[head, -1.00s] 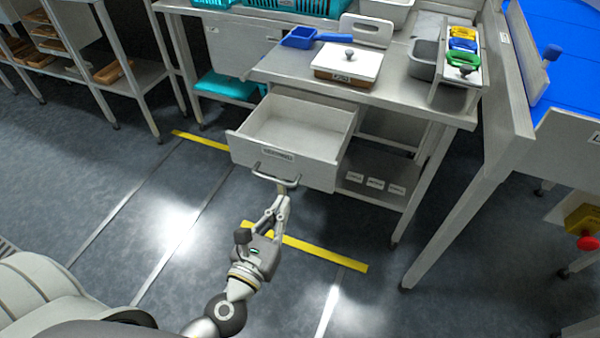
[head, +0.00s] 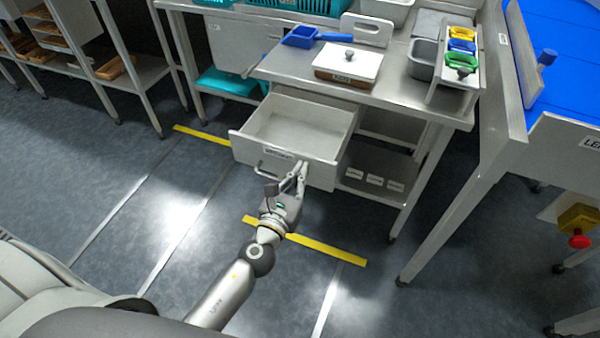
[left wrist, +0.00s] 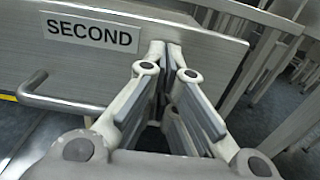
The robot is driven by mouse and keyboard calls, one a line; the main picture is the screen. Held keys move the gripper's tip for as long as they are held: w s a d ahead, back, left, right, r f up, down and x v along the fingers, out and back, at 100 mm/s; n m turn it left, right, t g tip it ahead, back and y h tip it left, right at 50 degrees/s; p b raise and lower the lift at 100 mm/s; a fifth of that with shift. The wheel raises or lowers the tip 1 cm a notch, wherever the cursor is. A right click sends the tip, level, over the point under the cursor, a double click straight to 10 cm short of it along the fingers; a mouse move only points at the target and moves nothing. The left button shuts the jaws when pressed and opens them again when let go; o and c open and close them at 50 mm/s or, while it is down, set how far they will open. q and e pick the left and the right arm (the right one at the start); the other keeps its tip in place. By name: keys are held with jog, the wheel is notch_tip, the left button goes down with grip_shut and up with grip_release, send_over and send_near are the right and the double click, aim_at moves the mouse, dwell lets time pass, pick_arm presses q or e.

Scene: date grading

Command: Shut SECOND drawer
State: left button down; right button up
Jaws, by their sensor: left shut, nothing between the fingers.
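The SECOND drawer (head: 240,150) is pulled out from under the steel table and looks empty inside. Its front with the label SECOND (left wrist: 92,32) fills the upper part of the left wrist view. Its bar handle (left wrist: 60,104) is at the left there, beside my gripper and not between the fingers. My left gripper (head: 303,164) is shut and empty, with its fingertips at the drawer front, right of the handle. The fingertips (left wrist: 166,48) look against or very close to the front; contact is hard to tell. My right gripper is not in view.
The steel table (head: 395,82) above holds a lidded box (head: 347,66), a blue scoop (head: 303,37) and a rack with coloured handles (head: 462,48). A lower shelf (head: 375,195) is right of the drawer. Another table (head: 500,165) stands at the right. Floor in front is clear.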

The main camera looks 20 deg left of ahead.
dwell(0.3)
pick_arm(q)
send_near(331, 113)
jog(key=shift+w+d+f+b, duration=0.15)
jog(key=shift+w+b, duration=0.1)
jog(key=shift+w, duration=0.35)
jog(key=shift+w+a+f+b, duration=0.15)
jog(key=shift+w+b, duration=0.1)
jog(key=shift+w, duration=0.4)
jog(key=w, duration=0.2)
jog(key=w+b, duration=0.1)
jog(key=w, duration=0.1)
jog(key=w+b, duration=0.1)
jog(key=w, duration=0.1)
jog(key=shift+d, duration=0.25)
jog(key=shift+w+r, duration=0.1)
jog(key=shift+w, duration=0.25)
jog(key=shift+r, duration=0.25)
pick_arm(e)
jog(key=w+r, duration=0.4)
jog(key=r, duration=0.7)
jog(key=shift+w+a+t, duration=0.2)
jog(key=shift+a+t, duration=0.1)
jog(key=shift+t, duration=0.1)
pick_arm(q)
jog(key=shift+w+a+r, duration=0.1)
